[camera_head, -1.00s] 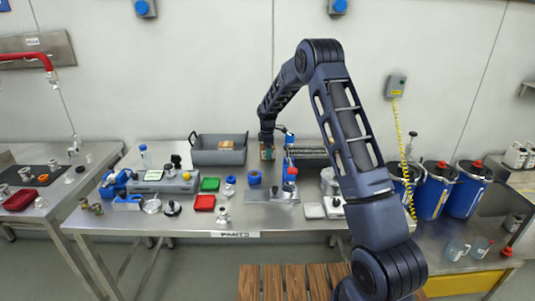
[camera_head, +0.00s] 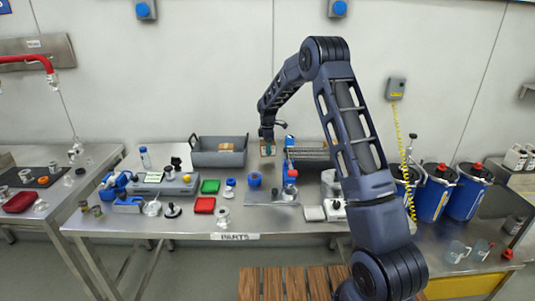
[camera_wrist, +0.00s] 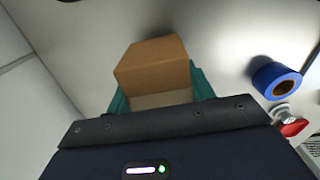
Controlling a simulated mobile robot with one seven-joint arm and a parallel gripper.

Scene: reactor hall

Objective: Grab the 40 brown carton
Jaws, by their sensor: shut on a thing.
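My gripper (camera_head: 267,143) is at the back of the middle table, to the right of the grey bin. It is shut on a brown carton (camera_wrist: 155,65), which sits between the teal fingers in the wrist view. The carton is small and partly hidden in the head view (camera_head: 267,150); any number on it is unreadable. The carton looks a little above the table top. A second brown carton (camera_head: 227,147) lies inside the grey bin (camera_head: 218,158).
A blue tape-like roll (camera_wrist: 276,80) lies on the table to the right in the wrist view. A blue post with a red-topped part (camera_head: 291,174) stands right of my gripper. Green and red trays (camera_head: 205,205) and several small parts are further left. The wall is close behind.

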